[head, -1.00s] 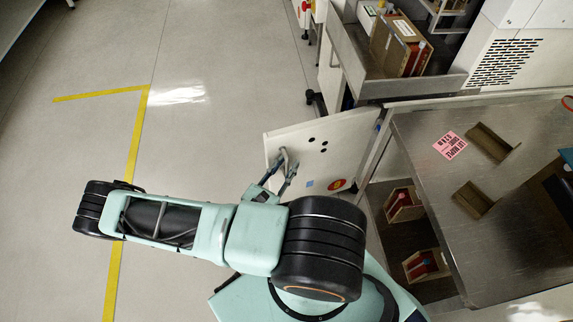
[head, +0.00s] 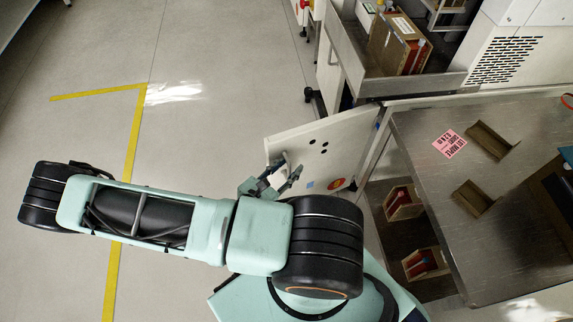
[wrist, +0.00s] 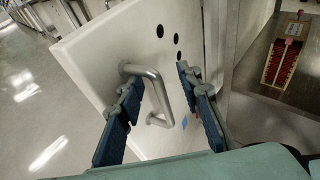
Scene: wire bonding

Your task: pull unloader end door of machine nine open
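The white end door (head: 315,150) stands swung out from the machine, over the floor left of the steel-topped bench. Its front shows black holes, a red round sticker and a blue mark. The metal bar handle (wrist: 148,75) is near the door's free edge; it also shows in the head view (head: 284,160). My gripper (head: 277,179) is open in front of the handle. I see no finger touching the handle.
The steel bench top (head: 435,210) has a pink label (head: 449,143) and brackets. Red-and-wood magazines (head: 404,203) sit in the opening below it. A steel tray unit (head: 350,60) stands behind the door. The floor (head: 215,60) to the left is clear, with yellow tape (head: 135,135).

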